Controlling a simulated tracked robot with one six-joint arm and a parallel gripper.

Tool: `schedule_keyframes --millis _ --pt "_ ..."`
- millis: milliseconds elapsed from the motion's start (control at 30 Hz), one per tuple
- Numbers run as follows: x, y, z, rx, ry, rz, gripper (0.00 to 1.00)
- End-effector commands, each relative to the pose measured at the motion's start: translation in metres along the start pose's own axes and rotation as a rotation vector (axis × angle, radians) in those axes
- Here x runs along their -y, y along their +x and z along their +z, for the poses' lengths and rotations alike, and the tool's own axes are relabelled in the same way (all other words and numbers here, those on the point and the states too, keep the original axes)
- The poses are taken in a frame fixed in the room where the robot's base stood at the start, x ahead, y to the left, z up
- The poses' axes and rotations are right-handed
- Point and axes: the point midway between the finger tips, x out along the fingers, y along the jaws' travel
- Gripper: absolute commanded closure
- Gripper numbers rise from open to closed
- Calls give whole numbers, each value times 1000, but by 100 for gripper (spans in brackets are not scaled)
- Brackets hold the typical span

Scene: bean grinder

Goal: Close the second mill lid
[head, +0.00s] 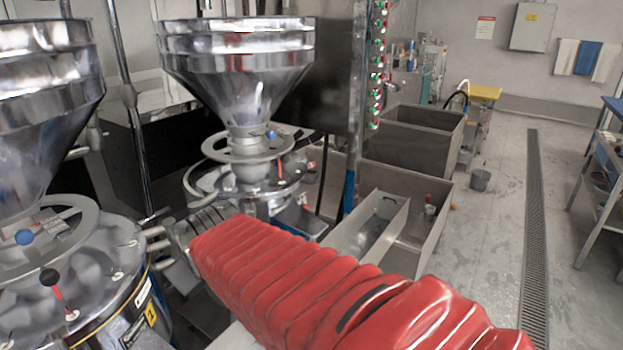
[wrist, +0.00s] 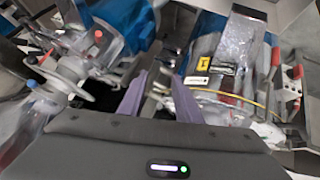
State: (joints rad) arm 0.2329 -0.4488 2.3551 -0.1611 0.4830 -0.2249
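The second mill (head: 240,190) stands beyond my arm in the head view, under a shiny steel hopper (head: 238,75). The wrist view shows a mill with red and blue knobs (wrist: 72,70) at left. My gripper (wrist: 160,95) shows two purple-grey fingers with a gap between them, and I see nothing held. In the head view my red-sleeved arm covers part of the space in front of the second mill.
The first mill (head: 75,265), with a yellow "1" label, stands close at left under its own hopper (head: 42,100). Grey bins (head: 415,140) and an open steel trough (head: 370,228) lie right of the second mill.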

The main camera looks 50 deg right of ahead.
Motion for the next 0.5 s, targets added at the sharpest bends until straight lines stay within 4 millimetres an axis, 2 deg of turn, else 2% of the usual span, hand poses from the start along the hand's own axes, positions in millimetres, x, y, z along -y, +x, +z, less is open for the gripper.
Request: schedule_keyframes --millis 33,300,500 --pt "-17 12 -6 -11 -18 29 69" --pt "-108 66 -41 -103 -174 188 69" --pt "-176 104 -50 -156 -294 295 69"
